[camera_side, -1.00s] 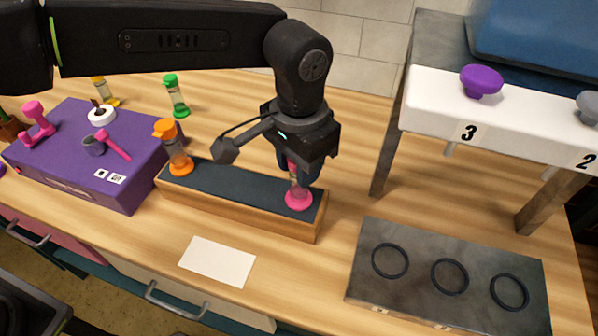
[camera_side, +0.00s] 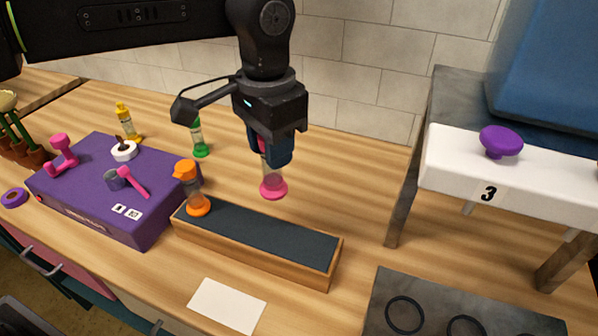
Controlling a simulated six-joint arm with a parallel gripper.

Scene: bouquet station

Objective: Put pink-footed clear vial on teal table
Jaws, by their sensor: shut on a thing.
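The clear vial with a pink foot (camera_side: 273,187) is held upright in my gripper (camera_side: 272,155), which is shut on it. Its upper part is hidden by the fingers. The vial appears raised above the level of the wooden rack with a dark top (camera_side: 262,240), behind the rack in the picture. An orange-capped vial with an orange foot (camera_side: 196,194) stands at the rack's left end. No teal table top shows clearly; a teal strip shows on the cabinet front below the counter at the lower left.
A purple box (camera_side: 95,190) with pink tools stands left of the rack. Green (camera_side: 199,140) and yellow (camera_side: 127,122) vials stand behind. A white card (camera_side: 228,305) lies in front. At right are a white shelf with a purple knob (camera_side: 501,141) and a grey ringed plate (camera_side: 385,300).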

